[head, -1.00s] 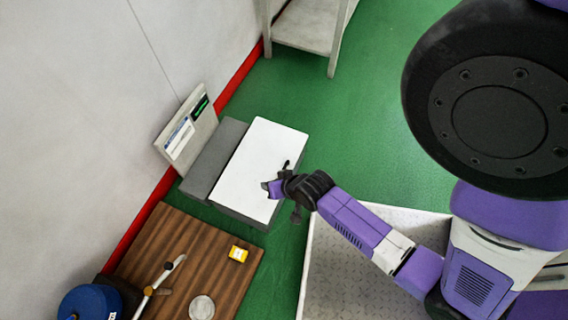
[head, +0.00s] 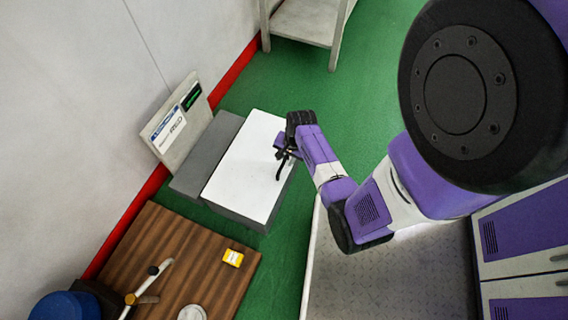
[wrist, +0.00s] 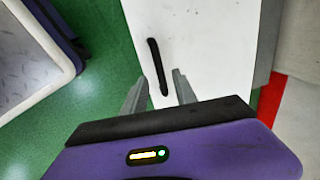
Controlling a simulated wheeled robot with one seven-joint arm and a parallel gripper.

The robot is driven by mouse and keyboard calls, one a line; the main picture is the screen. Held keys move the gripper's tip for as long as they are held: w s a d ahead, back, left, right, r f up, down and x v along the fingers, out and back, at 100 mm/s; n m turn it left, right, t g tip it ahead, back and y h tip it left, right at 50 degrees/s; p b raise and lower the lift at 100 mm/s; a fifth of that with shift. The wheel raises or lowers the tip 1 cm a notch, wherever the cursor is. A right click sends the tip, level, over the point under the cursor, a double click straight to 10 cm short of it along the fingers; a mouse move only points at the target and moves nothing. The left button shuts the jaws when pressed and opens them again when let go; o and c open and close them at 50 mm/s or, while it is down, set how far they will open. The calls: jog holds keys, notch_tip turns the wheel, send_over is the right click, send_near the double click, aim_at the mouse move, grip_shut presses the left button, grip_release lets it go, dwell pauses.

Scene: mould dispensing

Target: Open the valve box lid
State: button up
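The valve box has a flat white lid (head: 240,165), which lies closed on a grey body (head: 235,217). In the wrist view the white lid (wrist: 205,45) carries a thin black bar handle (wrist: 155,58). My gripper (head: 284,158) is over the lid's right edge in the head view. In the wrist view my gripper (wrist: 160,75) has its two grey fingers apart, with the handle's near end showing between them. I cannot tell whether the fingers are around the handle or above it. In the head view my gripper partly hides the handle area.
A grey panel with a small green display (head: 176,125) stands behind the box by the wall. A brown wooden table (head: 150,240) with a small yellow box (head: 233,257) is in front. A white shelf (head: 305,20) stands at the back.

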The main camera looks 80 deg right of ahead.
aim_at(283, 164)
jog(key=shift+w+f+b, duration=0.15)
jog(key=shift+f+b, duration=0.1)
jog(key=shift+f, duration=0.5)
jog(key=shift+w+f+b, duration=0.15)
jog(key=shift+f+b, duration=0.1)
jog(key=shift+f, duration=0.5)
jog(key=shift+c, duration=0.2)
grip_shut()
